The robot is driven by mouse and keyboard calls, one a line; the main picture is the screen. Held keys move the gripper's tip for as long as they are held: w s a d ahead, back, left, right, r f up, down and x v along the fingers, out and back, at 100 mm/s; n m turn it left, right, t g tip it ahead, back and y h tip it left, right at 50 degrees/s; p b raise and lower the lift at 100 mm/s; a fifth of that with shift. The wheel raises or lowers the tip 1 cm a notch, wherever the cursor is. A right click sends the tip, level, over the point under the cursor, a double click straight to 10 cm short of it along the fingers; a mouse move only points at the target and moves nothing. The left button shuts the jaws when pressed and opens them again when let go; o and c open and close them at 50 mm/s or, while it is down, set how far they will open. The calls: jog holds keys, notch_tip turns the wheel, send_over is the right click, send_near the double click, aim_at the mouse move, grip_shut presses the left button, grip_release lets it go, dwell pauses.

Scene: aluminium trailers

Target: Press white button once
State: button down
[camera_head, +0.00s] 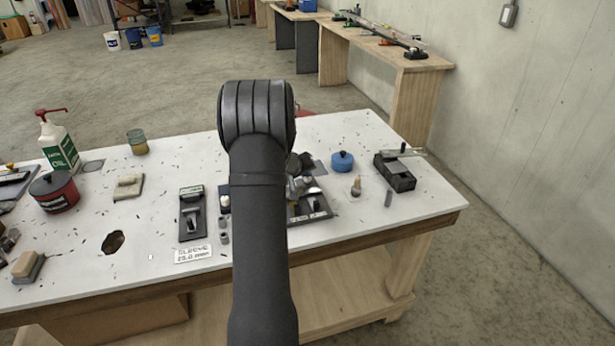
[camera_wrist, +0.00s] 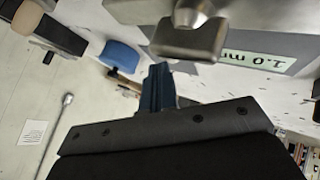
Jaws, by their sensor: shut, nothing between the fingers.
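I cannot make out a white button for certain in either view. In the head view a small dark blue piece with a pale top (camera_head: 224,201) stands just left of my arm, partly covered and too small to identify. My gripper is hidden behind my arm in the head view. In the wrist view my gripper (camera_wrist: 158,86) shows dark blue fingers, closed together and empty. They point toward the worktop, close below a metal part on a grey block with a "1.0 mm" label (camera_wrist: 258,61). I cannot tell whether they touch anything.
On the white worktop (camera_head: 330,237), a black fixture (camera_head: 193,215) stands left of my arm. A blue round pot (camera_head: 342,161) and a black block (camera_head: 396,176) stand to the right. A red tin (camera_head: 54,193) and pump bottle (camera_head: 60,150) stand left. The front right corner is clear.

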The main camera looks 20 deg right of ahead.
aim_at(306, 180)
jog(key=shift+r, duration=1)
jog(key=shift+r, duration=2.55)
notch_tip(306, 180, up, 4)
jog(key=shift+f, duration=0.1)
